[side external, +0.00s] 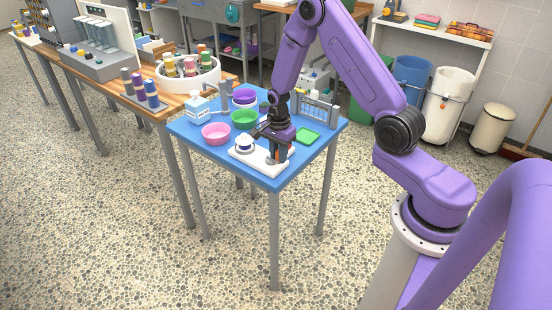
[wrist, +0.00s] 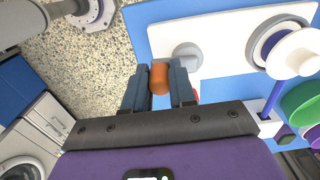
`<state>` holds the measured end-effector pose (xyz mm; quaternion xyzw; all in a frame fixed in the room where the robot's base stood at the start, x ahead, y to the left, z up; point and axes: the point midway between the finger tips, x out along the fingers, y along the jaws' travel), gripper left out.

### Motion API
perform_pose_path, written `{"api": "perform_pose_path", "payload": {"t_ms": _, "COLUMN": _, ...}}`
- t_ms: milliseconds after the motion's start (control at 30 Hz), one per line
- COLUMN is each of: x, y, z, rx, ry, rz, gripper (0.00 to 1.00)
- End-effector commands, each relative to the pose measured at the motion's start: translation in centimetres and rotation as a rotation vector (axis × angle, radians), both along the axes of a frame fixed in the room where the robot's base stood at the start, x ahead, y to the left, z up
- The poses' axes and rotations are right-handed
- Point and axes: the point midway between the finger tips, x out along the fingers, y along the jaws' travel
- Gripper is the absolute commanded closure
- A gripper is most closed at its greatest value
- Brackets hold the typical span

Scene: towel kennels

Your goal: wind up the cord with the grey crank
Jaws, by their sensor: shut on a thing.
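A white base board (side external: 262,158) lies at the front of the blue table; it also shows in the wrist view (wrist: 222,38). A white spool (side external: 244,144) with a dark blue band stands at its left end; it is at the right in the wrist view (wrist: 285,47). A grey round part (wrist: 187,54), which looks like the crank's hub, is at the board's other end. My gripper (side external: 279,158) is at that end. In the wrist view my gripper (wrist: 160,88) is shut on an orange knob (wrist: 159,77) beside the grey part. How they join is hidden.
A pink bowl (side external: 216,133), a green bowl (side external: 245,119) and purple bowls (side external: 244,97) stand behind the spool. A green tray (side external: 307,135) and a rack (side external: 318,108) stand right of my gripper. The table's front edge (side external: 270,187) is close to the board.

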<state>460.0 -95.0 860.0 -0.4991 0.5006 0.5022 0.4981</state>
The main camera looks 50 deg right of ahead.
Motion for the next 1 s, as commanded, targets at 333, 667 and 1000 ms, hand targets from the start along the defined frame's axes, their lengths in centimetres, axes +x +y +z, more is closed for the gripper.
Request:
{"api": "perform_pose_path", "payload": {"t_ms": 333, "x": 0.2, "y": -0.6, "z": 0.0, "rx": -0.002, "ry": -0.012, "rz": -0.005, "gripper": 0.94}}
{"api": "perform_pose_path", "payload": {"t_ms": 667, "x": 1.1, "y": -2.2, "z": 0.0, "rx": -0.003, "ry": -0.017, "rz": -0.008, "gripper": 0.92}}
{"api": "perform_pose_path", "payload": {"t_ms": 1000, "x": 1.1, "y": -2.5, "z": 0.0, "rx": -0.002, "ry": -0.01, "rz": -0.004, "gripper": 0.93}}
